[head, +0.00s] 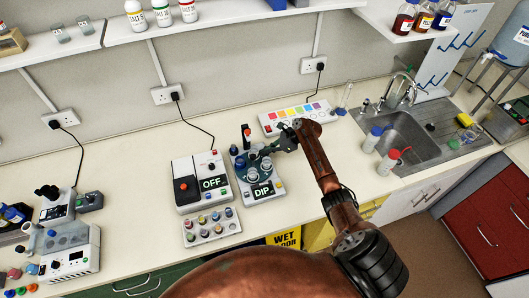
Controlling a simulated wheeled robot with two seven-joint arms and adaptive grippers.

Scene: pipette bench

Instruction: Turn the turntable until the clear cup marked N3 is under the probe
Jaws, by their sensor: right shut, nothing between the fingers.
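The dip station (280,186) stands on the bench in the middle, with a label reading DIP on its front. Its turntable (260,166) carries several small cups. The cup markings are too small to read, so I cannot tell which cup is N3. An upright post with a red part (246,133), which seems to hold the probe, rises at the back left of the station. My right gripper (274,149) is shut and empty at the turntable's back right edge; whether it touches is unclear. My left gripper is out of view.
A white box with a red button and an OFF label (213,183) stands left of the station. A rack of small vials (211,226) lies in front of that box. A colour-chart panel (297,115) lies behind my gripper. The sink (405,140) and capped bottles are at right.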

